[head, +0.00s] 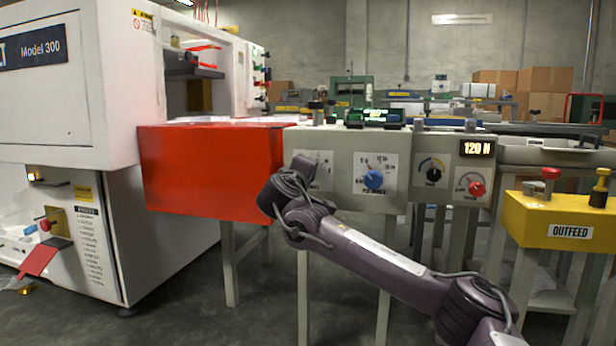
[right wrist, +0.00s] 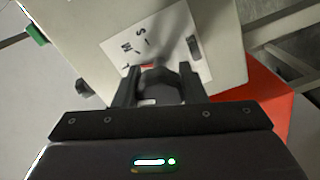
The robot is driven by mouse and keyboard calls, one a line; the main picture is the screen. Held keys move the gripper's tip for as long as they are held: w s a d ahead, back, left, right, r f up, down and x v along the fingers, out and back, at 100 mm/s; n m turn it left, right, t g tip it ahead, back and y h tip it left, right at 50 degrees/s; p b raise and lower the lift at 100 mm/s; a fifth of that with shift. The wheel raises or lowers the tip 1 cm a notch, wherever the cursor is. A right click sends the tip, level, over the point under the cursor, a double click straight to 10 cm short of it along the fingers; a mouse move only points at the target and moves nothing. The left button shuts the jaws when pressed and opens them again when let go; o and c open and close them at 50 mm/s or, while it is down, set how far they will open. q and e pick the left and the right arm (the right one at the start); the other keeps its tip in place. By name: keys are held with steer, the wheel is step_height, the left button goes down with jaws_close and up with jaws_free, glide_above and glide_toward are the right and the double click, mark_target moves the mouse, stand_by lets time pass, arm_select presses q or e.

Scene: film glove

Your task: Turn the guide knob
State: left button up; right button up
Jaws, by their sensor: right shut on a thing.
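The grey machine panel (head: 405,165) stands in the middle of the head view with a row of dials on its front. The leftmost white dial card (head: 322,165) is partly covered by my right arm. In the right wrist view, the dial card (right wrist: 140,45) has marks around a dark knob (right wrist: 160,75). My right gripper (right wrist: 158,86) is shut on this knob, with one finger on each side of it. In the head view my right wrist hides the knob and the fingertips. My left gripper is not in view.
A blue knob (head: 374,180), a black knob (head: 433,174) and a red knob (head: 476,188) sit right of my wrist. A red cover (head: 212,170) juts out at left beside the white machine (head: 75,100). A yellow outfeed box (head: 560,222) stands at right.

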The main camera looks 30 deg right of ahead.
steer(key=shift+f, duration=0.15)
steer(key=o, duration=1)
steer(key=p+v, duration=0.2)
steer(key=v, duration=0.6)
steer(key=shift+p, duration=0.35)
